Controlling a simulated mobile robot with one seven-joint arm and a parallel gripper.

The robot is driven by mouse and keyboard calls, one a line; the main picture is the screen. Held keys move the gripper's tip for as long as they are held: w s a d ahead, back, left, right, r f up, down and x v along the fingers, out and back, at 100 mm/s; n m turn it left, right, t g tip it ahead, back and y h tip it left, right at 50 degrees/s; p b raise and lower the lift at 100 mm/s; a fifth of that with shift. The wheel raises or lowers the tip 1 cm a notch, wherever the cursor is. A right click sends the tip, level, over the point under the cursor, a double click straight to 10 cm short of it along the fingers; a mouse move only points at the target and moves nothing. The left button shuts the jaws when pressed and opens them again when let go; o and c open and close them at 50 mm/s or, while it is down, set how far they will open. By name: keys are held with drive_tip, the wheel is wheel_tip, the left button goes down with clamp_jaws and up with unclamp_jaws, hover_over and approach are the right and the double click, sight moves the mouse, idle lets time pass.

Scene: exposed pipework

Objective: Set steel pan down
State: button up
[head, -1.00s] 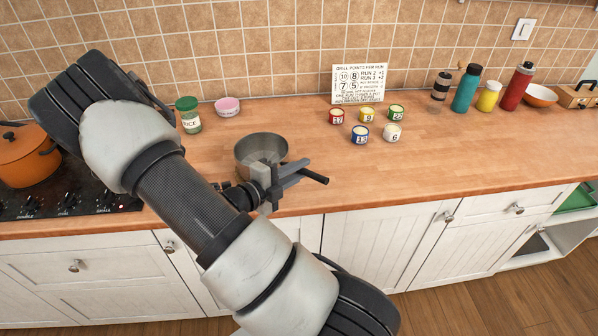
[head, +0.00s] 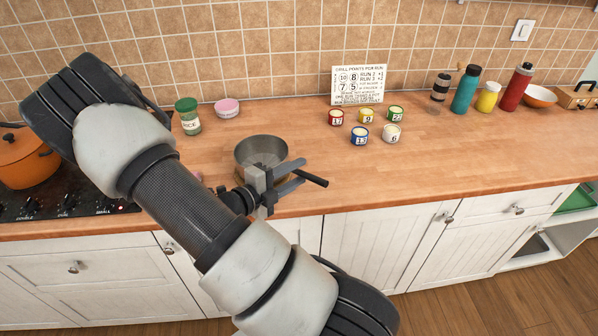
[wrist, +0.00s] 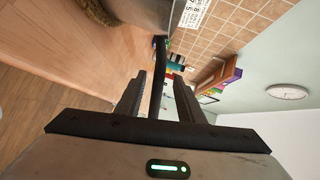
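The steel pan (head: 262,143) rests upright on the wooden counter near its front edge, left of centre in the head view. Its black handle (head: 315,179) points right and toward the front edge. My gripper (head: 303,171) is around the handle with its two fingers spread. In the wrist view, the handle (wrist: 159,65) runs between the fingers of my gripper (wrist: 159,76), with a visible gap on each side. The pan's wall (wrist: 150,12) shows at the top there. My gripper hides part of the pan's near side in the head view.
A stove with an orange pot (head: 27,160) is at the left. A green-lidded jar (head: 188,117) and pink bowl (head: 227,107) stand behind the pan. Several small numbered cans (head: 360,134) and a sign (head: 359,85) are to the right. The counter's right front is clear.

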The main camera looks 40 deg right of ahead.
drive_tip(key=v, duration=1)
drive_tip(key=s+a+r+n+t+y, duration=0.1)
drive_tip(key=s+a+r+n+y, duration=0.3)
drive_tip(key=r+n, duration=0.3)
drive_tip(key=s+a+r+n+t+y, duration=0.1)
drive_tip(key=s+a+r+n+y, duration=0.3)
drive_tip(key=n, duration=1.1)
drive_tip(key=s+a+r+n+t+y, duration=0.1)
drive_tip(key=s+a+r+n+y, duration=0.3)
drive_tip(key=r+n, duration=0.6)
drive_tip(key=a+y, duration=0.2)
drive_tip(key=y, duration=0.1)
drive_tip(key=shift+a+r+n+t+y, duration=0.2)
drive_tip(key=shift+a+n+t+y, duration=0.1)
drive_tip(key=shift+a+n, duration=0.1)
